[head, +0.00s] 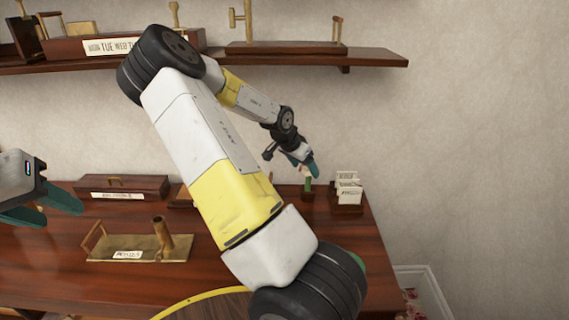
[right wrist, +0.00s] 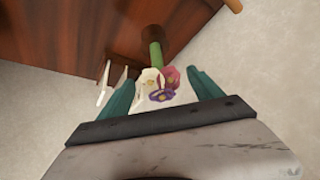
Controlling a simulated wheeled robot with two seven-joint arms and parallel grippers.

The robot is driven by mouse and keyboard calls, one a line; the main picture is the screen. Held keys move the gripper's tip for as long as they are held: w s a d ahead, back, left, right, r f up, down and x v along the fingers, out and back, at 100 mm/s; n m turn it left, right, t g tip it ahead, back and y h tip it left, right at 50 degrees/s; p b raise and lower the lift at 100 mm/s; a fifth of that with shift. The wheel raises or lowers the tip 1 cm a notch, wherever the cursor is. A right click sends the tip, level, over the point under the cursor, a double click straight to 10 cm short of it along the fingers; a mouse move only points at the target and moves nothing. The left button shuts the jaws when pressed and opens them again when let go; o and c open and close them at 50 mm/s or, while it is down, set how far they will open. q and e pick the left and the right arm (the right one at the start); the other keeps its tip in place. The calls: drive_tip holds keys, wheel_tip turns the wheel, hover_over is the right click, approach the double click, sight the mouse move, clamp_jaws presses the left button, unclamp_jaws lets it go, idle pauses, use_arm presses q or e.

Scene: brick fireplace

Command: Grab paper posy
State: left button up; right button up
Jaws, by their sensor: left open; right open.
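The paper posy (right wrist: 158,84) shows white, pink and purple blooms on a green stem in the right wrist view. Its blooms lie between the two teal fingers of my right gripper (right wrist: 164,78), which is open around them. In the head view the green stem (head: 308,184) stands upright at the table's back right, under my right gripper (head: 308,167); the blooms are mostly hidden there. The stem rises from a dark wooden holder (right wrist: 176,37). My left gripper (head: 64,213) is open and empty at the left edge, above the table.
A card holder with white cards (head: 348,187) stands just right of the posy. A brass tray (head: 110,243) with a cup (head: 163,235) and a wooden box (head: 140,186) are on the table (head: 60,262). A wall shelf (head: 370,58) is above. My right arm covers the middle.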

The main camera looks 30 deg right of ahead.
sight(308, 177)
drive_tip(key=x, duration=0.6)
drive_tip(key=shift+s+a+f, duration=0.1)
drive_tip(key=shift+a+f, duration=0.1)
drive_tip(key=shift+f, duration=0.1)
drive_tip(key=shift+c, duration=0.4)
drive_tip(key=c, duration=1.3)
